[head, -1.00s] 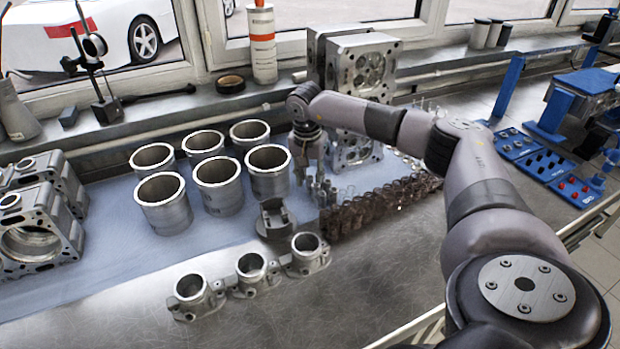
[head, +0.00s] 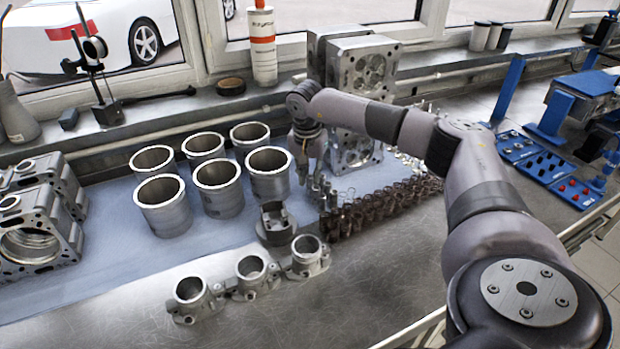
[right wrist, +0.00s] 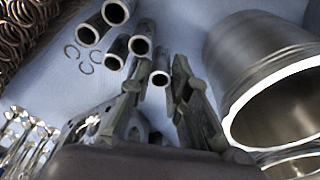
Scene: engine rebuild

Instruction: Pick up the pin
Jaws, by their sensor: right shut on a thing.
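The pins are hollow grey metal tubes, standing in a small group on the blue mat (head: 100,205), beside the coil springs. My right gripper (head: 304,176) reaches down at the left edge of this group in the head view. In the right wrist view its two fingers (right wrist: 157,84) are on either side of one pin (right wrist: 160,77), shut on it. Several other pins (right wrist: 139,45) stand just beyond the fingers. I cannot tell whether the held pin is clear of the mat. My left gripper is not in view.
Large cylinder liners (head: 163,203) stand close on the left; one liner (right wrist: 275,85) is near the fingers in the wrist view. A piston (head: 275,222) stands in front. Coil springs (head: 375,208) lie right, and an engine block (head: 358,75) stands behind.

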